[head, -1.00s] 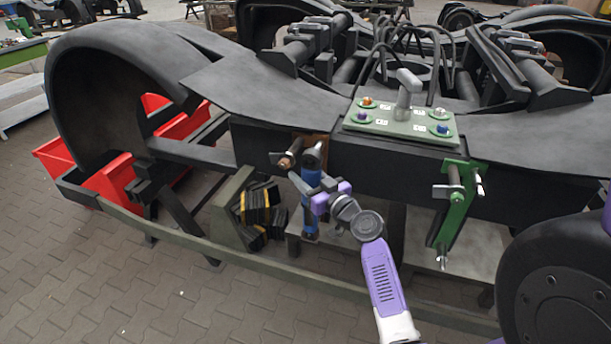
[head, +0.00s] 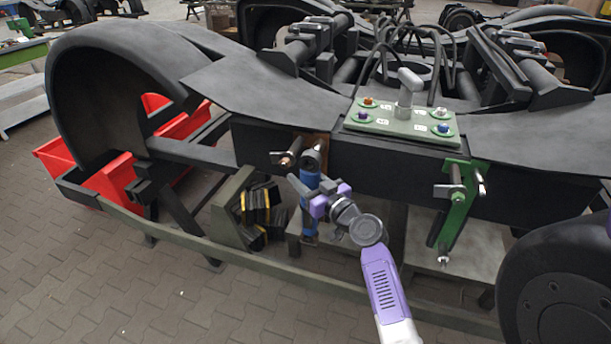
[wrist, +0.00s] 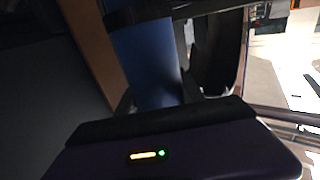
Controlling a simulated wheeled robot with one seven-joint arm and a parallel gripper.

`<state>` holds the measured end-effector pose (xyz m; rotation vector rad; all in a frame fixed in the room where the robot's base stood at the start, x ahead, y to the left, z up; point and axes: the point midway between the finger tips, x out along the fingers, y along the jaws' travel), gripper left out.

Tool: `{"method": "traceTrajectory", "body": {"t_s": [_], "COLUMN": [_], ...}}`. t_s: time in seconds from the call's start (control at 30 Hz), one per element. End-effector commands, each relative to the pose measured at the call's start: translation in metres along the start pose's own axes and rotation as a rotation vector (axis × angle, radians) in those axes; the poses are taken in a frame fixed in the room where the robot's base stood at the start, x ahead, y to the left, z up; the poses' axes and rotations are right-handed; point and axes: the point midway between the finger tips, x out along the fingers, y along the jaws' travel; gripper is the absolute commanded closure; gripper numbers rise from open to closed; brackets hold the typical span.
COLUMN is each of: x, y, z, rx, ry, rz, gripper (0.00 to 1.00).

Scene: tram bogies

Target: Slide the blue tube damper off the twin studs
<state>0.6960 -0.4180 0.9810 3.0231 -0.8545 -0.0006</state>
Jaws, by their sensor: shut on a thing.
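The blue tube damper (head: 309,182) hangs roughly upright below the dark frame beam, with a grey eye (head: 314,160) at its top. Its blue tube (wrist: 146,62) fills the upper middle of the wrist view. My gripper (head: 311,200) is shut around the tube's middle, its purple finger parts beside it. A brown mounting plate (head: 318,140) shows behind the upper eye and also in the wrist view (wrist: 88,45). The studs are not clearly visible behind the damper, so I cannot tell how far the eyes sit on them. The lower end is partly hidden.
A copper-tipped pin (head: 288,159) sticks out just left of the damper. Black and yellow blocks (head: 262,208) stand left below. A green link (head: 457,215) hangs at right, and a green panel with coloured knobs (head: 400,122) lies above. A large dark wheel (head: 550,280) is at right.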

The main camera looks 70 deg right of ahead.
Motion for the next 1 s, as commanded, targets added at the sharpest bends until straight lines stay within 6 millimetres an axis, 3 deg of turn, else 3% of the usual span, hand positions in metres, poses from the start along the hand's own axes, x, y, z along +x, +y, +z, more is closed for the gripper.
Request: {"method": "traceTrajectory", "body": {"t_s": [0.53,1.0], "x": [-0.014,-0.016], "y": [-0.02,-0.023], "z": [-0.004,-0.004], "rx": [-0.001,-0.001], "ry": [0.006,0.006], "rz": [0.0,0.0], "gripper": [1.0,1.0]}}
